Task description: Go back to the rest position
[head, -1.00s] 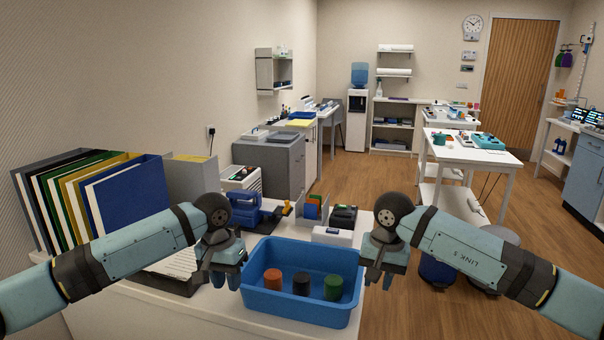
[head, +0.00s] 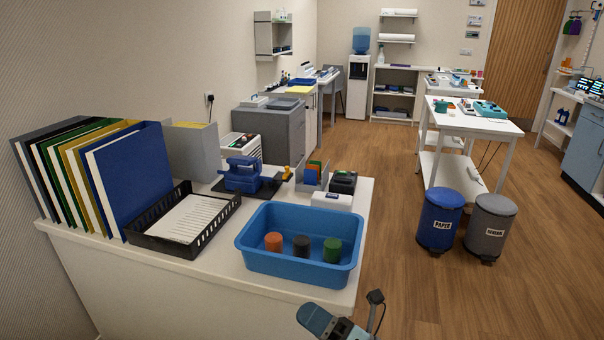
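My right gripper (head: 338,322) shows only in part at the bottom edge of the head view, in front of the white counter (head: 240,275). A light blue rounded piece and a dark part with a cable show there. Its fingertips are not clear enough to tell open from shut. My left gripper is out of view. A blue tub (head: 301,267) stands on the counter, apart from the visible gripper part in the picture. In it are an orange cylinder (head: 273,242), a black cylinder (head: 301,246) and a green cylinder (head: 332,249).
A black paper tray (head: 160,247) and a row of binders (head: 135,185) stand left of the tub. A blue device (head: 243,176) sits behind. A blue bin (head: 439,222) and a grey bin (head: 490,225) stand on the floor to the right, where open floor shows.

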